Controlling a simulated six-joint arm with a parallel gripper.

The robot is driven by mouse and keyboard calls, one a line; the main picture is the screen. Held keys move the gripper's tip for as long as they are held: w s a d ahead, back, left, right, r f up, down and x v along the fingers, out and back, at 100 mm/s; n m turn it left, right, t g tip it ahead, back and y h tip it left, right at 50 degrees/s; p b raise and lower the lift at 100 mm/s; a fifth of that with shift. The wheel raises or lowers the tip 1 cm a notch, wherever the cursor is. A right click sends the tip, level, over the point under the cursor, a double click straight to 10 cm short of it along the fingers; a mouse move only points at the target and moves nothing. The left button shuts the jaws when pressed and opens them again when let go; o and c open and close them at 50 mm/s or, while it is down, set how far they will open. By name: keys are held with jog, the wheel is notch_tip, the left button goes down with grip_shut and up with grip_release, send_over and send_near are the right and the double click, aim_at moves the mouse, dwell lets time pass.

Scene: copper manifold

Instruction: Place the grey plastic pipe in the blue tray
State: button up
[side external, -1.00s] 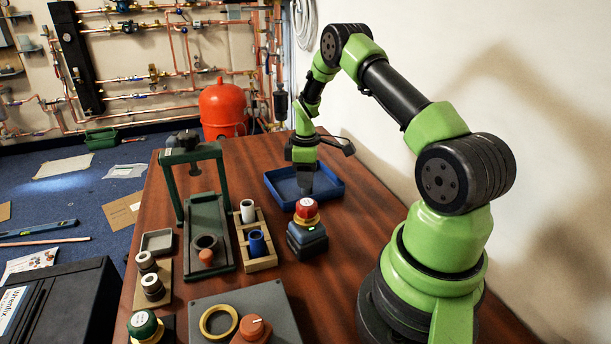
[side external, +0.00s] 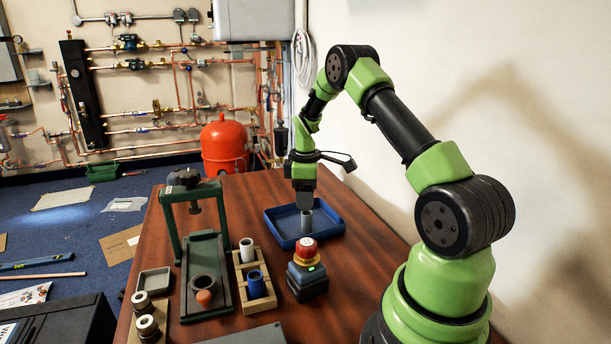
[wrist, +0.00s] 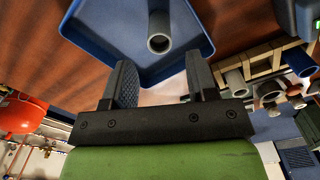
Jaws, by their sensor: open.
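The grey plastic pipe (side external: 307,224) stands upright inside the blue tray (side external: 335,231), on its floor. In the wrist view the pipe (wrist: 159,25) shows its open ring end, and the tray (wrist: 97,62) surrounds it. My gripper (side external: 304,203) is above the pipe, pointing down. In the wrist view my gripper (wrist: 162,78) has its two dark fingers apart with nothing between them; the pipe appears beyond the fingertips. In the side view the fingers overlap the pipe's top, so the exact gap is hard to tell.
A red-topped emergency stop (side external: 306,267) stands just in front of the tray. To its left are a wooden rack (side external: 268,304) with a pale pipe (side external: 247,250) and a blue pipe (side external: 257,284), and a green press (side external: 171,232). Bare table lies right of the tray.

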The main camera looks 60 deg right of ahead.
aim_at(305, 215)
jog(key=a+r+m+t, duration=0.1)
jog(key=a+r, duration=0.2)
jog(key=r, duration=0.4)
jog(key=a+r+m, duration=0.1)
jog(key=a+r, duration=0.2)
jog(key=r, duration=0.4)
jog(key=s+a+r+m+t, duration=0.2)
jog(key=s+a+r+t, duration=0.1)
jog(key=a+r, duration=0.55)
jog(key=s+a+m+t+y, duration=0.2)
jog(key=s+a+m+t, duration=0.1)
jog(key=s+a, duration=0.9)
jog(key=shift+s+m, duration=0.4)
jog(key=shift+m, duration=0.4)
